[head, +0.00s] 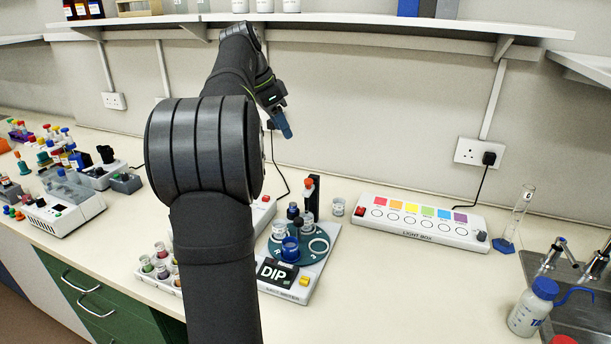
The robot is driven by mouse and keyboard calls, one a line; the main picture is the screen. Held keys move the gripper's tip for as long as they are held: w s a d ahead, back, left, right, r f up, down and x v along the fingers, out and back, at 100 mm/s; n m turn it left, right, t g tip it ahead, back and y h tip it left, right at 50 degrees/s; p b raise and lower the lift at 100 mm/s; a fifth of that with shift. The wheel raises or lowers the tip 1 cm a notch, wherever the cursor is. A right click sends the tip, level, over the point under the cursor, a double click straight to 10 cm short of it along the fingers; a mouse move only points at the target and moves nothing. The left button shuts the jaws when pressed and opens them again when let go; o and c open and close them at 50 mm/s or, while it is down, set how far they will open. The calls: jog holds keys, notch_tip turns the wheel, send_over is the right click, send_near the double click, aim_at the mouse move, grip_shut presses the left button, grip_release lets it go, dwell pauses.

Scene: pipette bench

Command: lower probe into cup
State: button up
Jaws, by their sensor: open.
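A small meter marked "DIP" (277,273) stands on the bench right of my arm. It carries a teal round turntable (318,262) with several small cups, among them a blue cup (290,249) at the front and a whitish cup (279,231) at the back left. A black post (315,188) with an orange-red top (309,183) rises behind the turntable. A dark-knobbed piece (297,228) stands over the turntable; I cannot tell whether it is the probe or how low it sits. My gripper (285,128) is open, high above and behind the meter, apart from it.
A light box (420,222) with coloured squares lies to the right. A small clear cup (338,206) stands beside the meter. A rack of vials (160,268) is left of my arm. A shelf (330,29) runs above my gripper.

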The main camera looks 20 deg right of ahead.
aim_at(308, 180)
jog(key=x, duration=1.7)
jog(key=shift+d+f, duration=0.1)
